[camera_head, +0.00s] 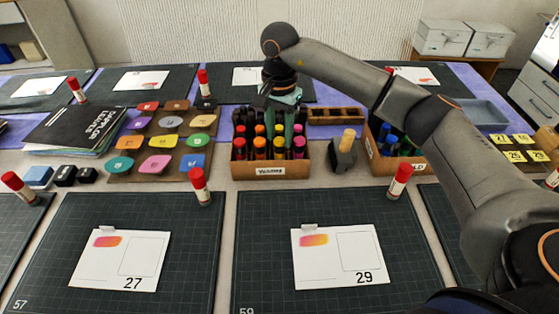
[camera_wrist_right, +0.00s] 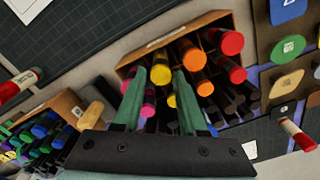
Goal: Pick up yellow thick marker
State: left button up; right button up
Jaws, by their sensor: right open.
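The thick markers stand upright in a wooden box labelled WARM (camera_head: 270,171). A yellow thick marker (camera_head: 279,142) stands in the front row, with a second yellow one (camera_head: 279,129) just behind it. In the right wrist view, one yellow cap (camera_wrist_right: 160,75) lies between my fingertips and another (camera_wrist_right: 172,101) sits lower between the fingers. My right gripper (camera_head: 287,118) reaches down over the box, its green fingers spread among the caps, and holds nothing. Pink, orange and red caps stand close around it. I cannot tell whether the fingers touch any marker. My left gripper is out of view.
A dark block with a wooden peg (camera_head: 343,150) stands right of the box, beside a box of cool-coloured markers (camera_head: 397,160). A tray of coloured tiles (camera_head: 163,140) is at left.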

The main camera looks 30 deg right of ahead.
aim_at(279, 140)
notch_tip(279, 140, down, 4)
jog(key=shift+r, duration=0.15)
grip_shut()
dwell(0.6)
